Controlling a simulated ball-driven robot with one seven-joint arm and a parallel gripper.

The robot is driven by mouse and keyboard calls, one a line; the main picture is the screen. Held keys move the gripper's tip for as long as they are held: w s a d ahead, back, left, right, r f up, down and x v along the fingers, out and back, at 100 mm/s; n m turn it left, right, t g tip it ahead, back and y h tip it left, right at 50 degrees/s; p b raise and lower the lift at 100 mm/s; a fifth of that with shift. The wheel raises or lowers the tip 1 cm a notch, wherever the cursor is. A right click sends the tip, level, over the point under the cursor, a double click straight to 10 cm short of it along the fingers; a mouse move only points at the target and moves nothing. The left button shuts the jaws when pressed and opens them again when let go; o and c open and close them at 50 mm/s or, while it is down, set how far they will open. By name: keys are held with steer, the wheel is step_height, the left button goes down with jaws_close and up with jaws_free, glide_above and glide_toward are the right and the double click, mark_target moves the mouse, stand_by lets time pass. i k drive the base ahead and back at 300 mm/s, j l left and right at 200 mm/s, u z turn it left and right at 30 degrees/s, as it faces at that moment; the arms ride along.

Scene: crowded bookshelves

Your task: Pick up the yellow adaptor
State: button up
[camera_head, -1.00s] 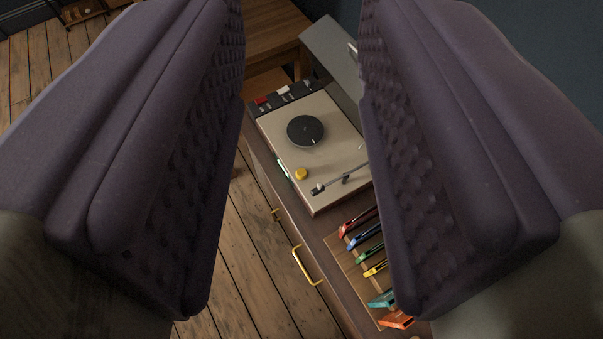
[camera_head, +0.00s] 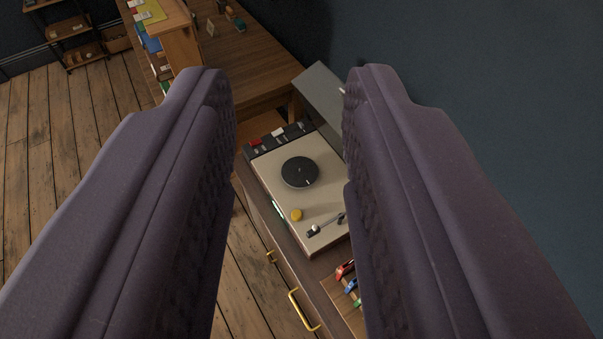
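The yellow adaptor (camera_head: 296,215) is a small round yellow piece on the cream top of the record player (camera_head: 270,187), at its front left corner near the tonearm. The record player has a black round platter (camera_head: 300,172) and stands on a dark cabinet. My gripper (camera_head: 283,85) is open, its two purple padded fingers wide apart at left and right of the view. Nothing is between the pads. The adaptor shows in the gap between the fingers, beyond them and apart from them. The right finger hides the record player's right side.
A wooden rack (camera_head: 346,299) with coloured items stands on the cabinet near the record player, partly hidden by the right finger. Yellow drawer handles (camera_head: 303,310) stick out in front. A grey raised lid (camera_head: 333,98) and dark wall lie behind. A wooden desk (camera_head: 240,75) stands beyond. Open floor lies left.

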mark_target(296, 214)
steer(key=i+j+z, duration=0.1)
steer(key=i+j, duration=0.25)
steer(key=i+j+z, duration=0.1)
steer(key=i+j, duration=0.2)
steer(key=j, duration=0.25)
steer(key=i+j+z, duration=0.15)
steer(key=i+j, duration=0.6)
steer(key=i, duration=0.15)
